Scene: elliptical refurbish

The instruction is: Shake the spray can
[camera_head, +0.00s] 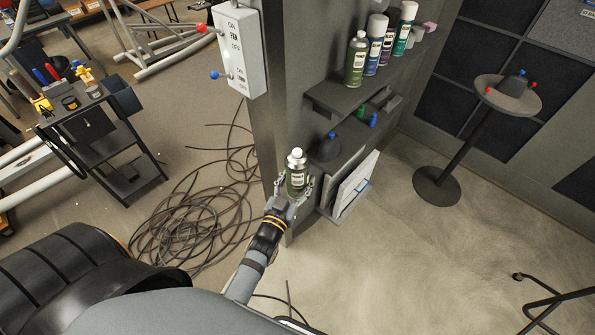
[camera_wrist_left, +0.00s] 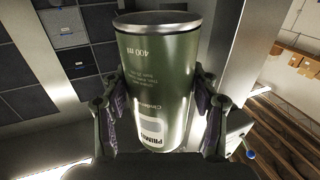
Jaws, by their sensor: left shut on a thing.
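A green spray can (camera_head: 296,177) with a white cap stands roughly upright in my left gripper (camera_head: 293,196), near the edge of the grey wall panel. In the left wrist view the can (camera_wrist_left: 161,75) fills the middle, its silver-rimmed base at the top of the picture and its label upside down. The two fingers of my left gripper (camera_wrist_left: 158,105) press on both sides of its body. My right gripper is not in view.
More spray cans (camera_head: 374,45) stand on the upper wall shelf (camera_head: 340,96). A fan switch box (camera_head: 238,50) is above left. Coiled cables (camera_head: 195,225) lie on the floor. A round stand (camera_head: 508,95) is at right; open floor lies between.

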